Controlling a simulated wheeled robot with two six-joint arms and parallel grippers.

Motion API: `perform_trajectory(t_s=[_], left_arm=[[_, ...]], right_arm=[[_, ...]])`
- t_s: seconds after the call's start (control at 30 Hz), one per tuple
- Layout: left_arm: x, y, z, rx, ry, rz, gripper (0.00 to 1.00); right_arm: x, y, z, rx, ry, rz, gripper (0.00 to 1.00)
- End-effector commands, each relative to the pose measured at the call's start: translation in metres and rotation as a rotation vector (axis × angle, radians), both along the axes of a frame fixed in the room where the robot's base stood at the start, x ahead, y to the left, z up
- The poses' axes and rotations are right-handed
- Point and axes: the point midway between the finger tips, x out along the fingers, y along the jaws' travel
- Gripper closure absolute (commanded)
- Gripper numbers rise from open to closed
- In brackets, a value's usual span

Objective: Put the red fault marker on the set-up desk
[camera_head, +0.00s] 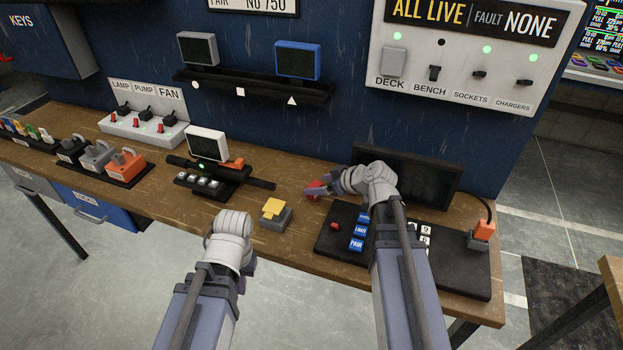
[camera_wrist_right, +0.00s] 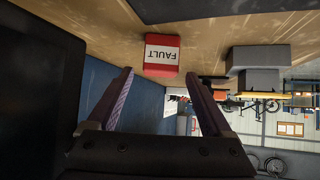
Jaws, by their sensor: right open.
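The red fault marker (camera_wrist_right: 161,52) is a small red block with a white label reading FAULT. In the right wrist view it lies on the wooden bench (camera_wrist_right: 110,40), just beyond and between my fingertips. In the head view its red shows at the right gripper's tips (camera_head: 313,185), partly hidden by the fingers. My right gripper (camera_head: 319,191) is open, its fingers on either side of the line to the marker, not closed on it. My left gripper (camera_head: 247,268) is mostly hidden behind its own wrist, in front of the bench edge. No desk is labelled as the set-up desk.
On the bench (camera_head: 150,185) stand a yellow-topped button box (camera_head: 274,211), a small-screen device (camera_head: 208,145), a black key panel (camera_head: 335,240) and a dark monitor (camera_head: 420,178). Another wooden surface (camera_head: 585,315) shows lower right.

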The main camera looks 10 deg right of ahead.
Motion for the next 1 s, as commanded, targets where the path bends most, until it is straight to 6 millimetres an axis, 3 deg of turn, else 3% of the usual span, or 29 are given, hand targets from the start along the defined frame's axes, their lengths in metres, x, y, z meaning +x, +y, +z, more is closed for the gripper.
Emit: perform_trajectory(t_s=[0.03, 0.1, 0.4, 1.0], left_arm=[[0.0, 0.0, 0.013, 0.0, 0.0, 0.0, 1.0], [0.0, 0.0, 0.021, 0.0, 0.0, 0.0, 1.0], [0.0, 0.0, 0.039, 0.0, 0.0, 0.0, 1.0], [0.0, 0.0, 0.04, 0.0, 0.0, 0.0, 1.0]], right_arm=[[-0.01, -0.005, 0.013, 0.0, 0.0, -0.004, 0.16], [-0.019, -0.011, 0.021, 0.001, 0.001, -0.002, 0.16], [-0.041, -0.027, 0.039, 0.0, 0.0, -0.001, 0.16], [-0.044, -0.029, 0.04, 0.001, 0.0, 0.001, 0.16]])
